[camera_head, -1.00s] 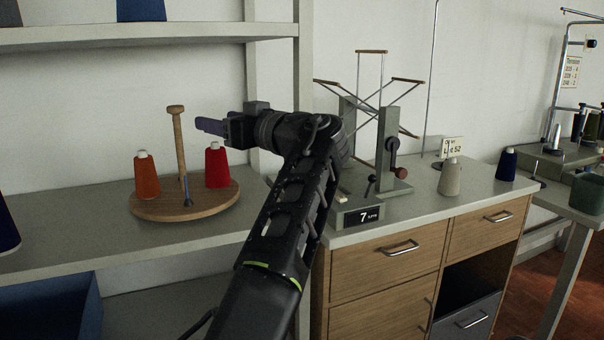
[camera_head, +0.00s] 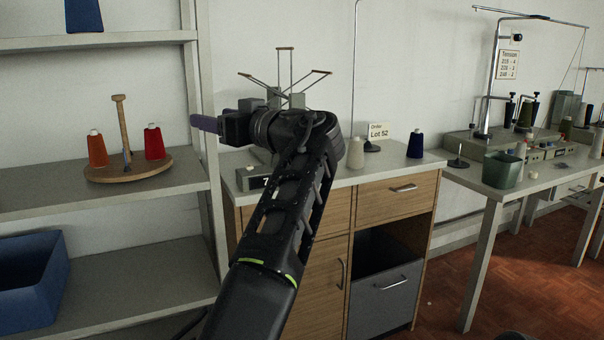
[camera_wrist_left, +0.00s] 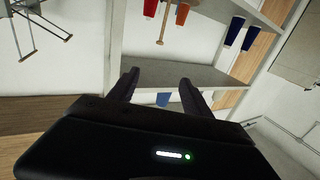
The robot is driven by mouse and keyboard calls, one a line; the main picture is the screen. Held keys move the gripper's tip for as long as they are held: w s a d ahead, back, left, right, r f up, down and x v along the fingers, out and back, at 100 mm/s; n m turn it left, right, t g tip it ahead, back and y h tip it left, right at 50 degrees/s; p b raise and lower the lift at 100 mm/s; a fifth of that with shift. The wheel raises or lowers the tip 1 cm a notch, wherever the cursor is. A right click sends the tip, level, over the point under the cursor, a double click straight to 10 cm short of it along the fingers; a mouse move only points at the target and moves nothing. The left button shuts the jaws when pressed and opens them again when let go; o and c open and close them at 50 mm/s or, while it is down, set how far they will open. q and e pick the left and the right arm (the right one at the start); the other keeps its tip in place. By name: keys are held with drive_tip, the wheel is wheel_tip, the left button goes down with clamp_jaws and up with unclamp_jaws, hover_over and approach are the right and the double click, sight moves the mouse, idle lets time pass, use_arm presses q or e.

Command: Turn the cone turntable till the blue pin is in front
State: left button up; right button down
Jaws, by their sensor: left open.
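The round wooden cone turntable (camera_head: 142,172) sits on the shelf at the left, with a wooden post (camera_head: 122,125) standing up from it. It bears an orange cone (camera_head: 97,151) at the left and a red cone (camera_head: 154,143) at the right. The small blue pin (camera_head: 127,158) stands between the cones, on the near side of the post. My left gripper (camera_head: 204,122) is open and empty, right of the turntable and apart from it. In the left wrist view its fingers (camera_wrist_left: 156,90) are spread, with the post (camera_wrist_left: 166,22) and cones beyond.
A shelf upright (camera_head: 200,90) stands behind my left gripper. A blue bin (camera_head: 32,282) is on the lower shelf. A wooden cabinet (camera_head: 385,210) to the right bears a yarn winder, a beige cone (camera_head: 355,153) and a dark blue cone (camera_head: 415,144).

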use_arm(q)
drive_tip(key=w+a+f+m+g+h, duration=0.1)
drive_tip(key=w+a+f+m+h, duration=0.15)
drive_tip(key=f, duration=0.85)
drive_tip(key=w+a+f+m+g+h, duration=0.1)
drive_tip(key=w+a+f+m, duration=0.2)
drive_tip(key=f, duration=0.8)
drive_tip(key=w+a+f+m+g+h, duration=0.15)
drive_tip(key=w+f, duration=0.25)
drive_tip(key=f, duration=0.7)
drive_tip(key=s+f+m+g+h, duration=0.1)
drive_tip(key=s+f+g+h, duration=0.3)
drive_tip(key=f, duration=1.2)
drive_tip(key=s+f+m+h, duration=0.15)
drive_tip(key=s+f, duration=0.55)
drive_tip(key=f, duration=0.8)
drive_tip(key=s+d+f+g+h, duration=0.15)
drive_tip(key=s+d+f, duration=0.3)
drive_tip(key=s, duration=0.45)
drive_tip(key=s+d+f+n+g+h, duration=0.1)
drive_tip(key=s+d+f+h, duration=0.2)
drive_tip(key=s+f, duration=0.5)
drive_tip(key=s+d+f+g+h, duration=0.15)
drive_tip(key=s+d+f, duration=0.25)
drive_tip(key=s, duration=0.7)
drive_tip(key=s+d+r+h, duration=0.15)
drive_tip(key=s+d, duration=0.25)
drive_tip(key=s, duration=0.7)
wheel_tip(320, 180, up, 19)
drive_tip(key=p, duration=1.8)
